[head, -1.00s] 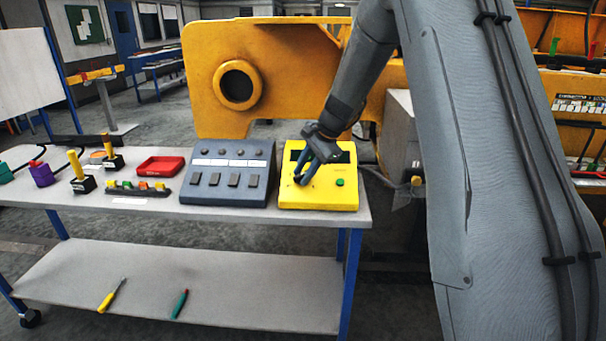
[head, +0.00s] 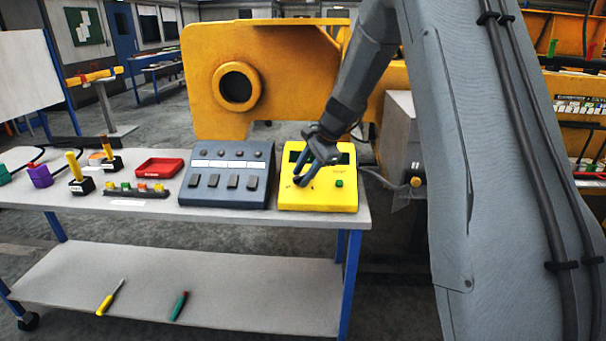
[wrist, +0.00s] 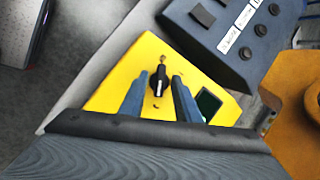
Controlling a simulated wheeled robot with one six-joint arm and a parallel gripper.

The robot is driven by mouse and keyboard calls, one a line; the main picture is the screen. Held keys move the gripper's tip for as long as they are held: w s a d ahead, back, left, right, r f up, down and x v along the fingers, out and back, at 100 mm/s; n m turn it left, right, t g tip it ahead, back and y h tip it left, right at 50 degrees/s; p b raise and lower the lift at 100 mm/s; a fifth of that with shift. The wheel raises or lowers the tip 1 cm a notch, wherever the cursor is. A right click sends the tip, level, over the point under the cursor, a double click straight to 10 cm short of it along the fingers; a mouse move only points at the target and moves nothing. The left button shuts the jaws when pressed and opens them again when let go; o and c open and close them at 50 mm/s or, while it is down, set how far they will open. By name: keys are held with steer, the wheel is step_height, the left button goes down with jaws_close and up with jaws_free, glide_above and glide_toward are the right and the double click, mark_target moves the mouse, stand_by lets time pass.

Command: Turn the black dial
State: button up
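The yellow control box (head: 325,195) sits at the right end of the table, with a green button (head: 339,183) on its face. In the wrist view the black dial (wrist: 159,82), with a pale pointer mark, stands on the yellow face (wrist: 117,84). My gripper (wrist: 158,86) is open, with one blue-grey finger on each side of the dial. Gaps show between the fingers and the dial; I cannot tell how high the fingertips are above the face.
A grey-blue box with switches (head: 229,180) stands close left of the yellow box. A red tray (head: 160,167), a strip of coloured buttons (head: 136,190) and yellow-handled levers (head: 80,184) are farther left. A large yellow casting (head: 290,70) stands behind.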

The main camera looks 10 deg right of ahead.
steer(key=b+v, duration=0.1)
steer(key=v, duration=0.7)
steer(key=shift+b, duration=0.35)
steer(key=shift+f, duration=0.1)
steer(key=s+a+f+n+g+h, duration=0.1)
steer(key=s+f+n, duration=0.3)
steer(key=s, duration=0.6)
steer(key=s+a+f+n+g+h, duration=0.1)
steer(key=s+f+n, duration=0.2)
steer(key=s, duration=0.8)
steer(key=s+a+f+n+g+h, duration=0.1)
steer(key=s+f+n+h, duration=0.1)
steer(key=s+f+n, duration=0.2)
steer(key=s+n, duration=0.3)
steer(key=s, duration=0.4)
steer(key=shift+s+a+f, duration=0.2)
steer(key=shift+a+f, duration=0.05)
steer(key=shift+f, duration=0.05)
